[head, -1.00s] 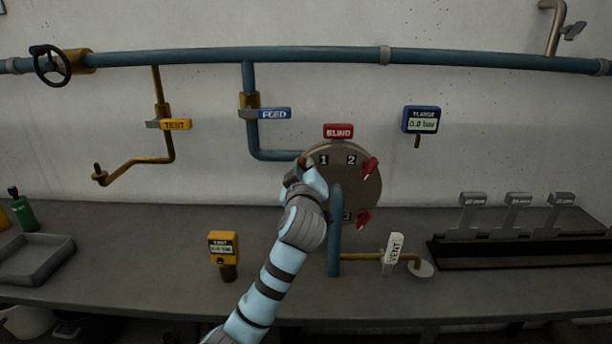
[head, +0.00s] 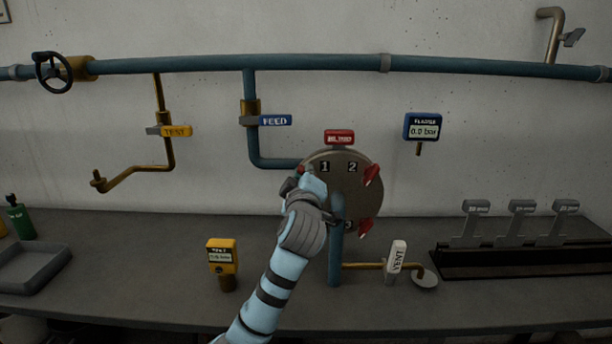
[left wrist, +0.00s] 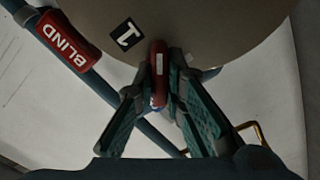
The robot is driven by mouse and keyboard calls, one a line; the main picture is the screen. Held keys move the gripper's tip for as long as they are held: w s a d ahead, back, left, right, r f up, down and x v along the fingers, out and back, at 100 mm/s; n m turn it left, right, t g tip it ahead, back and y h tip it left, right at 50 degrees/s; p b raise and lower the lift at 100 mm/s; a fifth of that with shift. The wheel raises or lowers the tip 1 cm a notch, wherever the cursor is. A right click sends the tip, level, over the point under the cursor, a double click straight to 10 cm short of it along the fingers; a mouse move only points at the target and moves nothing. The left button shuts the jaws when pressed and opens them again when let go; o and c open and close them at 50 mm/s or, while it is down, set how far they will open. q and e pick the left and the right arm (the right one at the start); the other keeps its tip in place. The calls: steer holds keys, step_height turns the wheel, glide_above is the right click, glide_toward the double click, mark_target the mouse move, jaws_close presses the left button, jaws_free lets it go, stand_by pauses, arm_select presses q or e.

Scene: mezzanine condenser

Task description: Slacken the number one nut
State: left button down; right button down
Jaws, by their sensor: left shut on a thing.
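The round brown flange plate (head: 345,190) stands upright behind the bench edge, with labels 1, 2 and 3 on its face. The number one nut (left wrist: 158,75) is a red wing-like handle beside label 1 (left wrist: 126,39). My left gripper (left wrist: 160,82) is shut on it, with a finger on each side. In the head view my left gripper (head: 296,182) covers most of that nut. Two other red nuts show at the plate's right, beside label 2 (head: 371,175) and beside label 3 (head: 365,226). My right gripper is not in view.
A red BLIND tag (head: 339,137) tops the plate. A blue gauge (head: 422,126) reads 0.0 bar; a yellow gauge (head: 221,256) stands on the bench. A blue pipe (head: 336,245) and white VENT handle (head: 397,260) are close by. Bare bench (head: 130,270) lies at left.

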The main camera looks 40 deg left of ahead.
arm_select(q)
steer(key=c, duration=1.7)
jaws_free()
steer(key=shift+o, duration=0.2)
steer(key=v, duration=1.2)
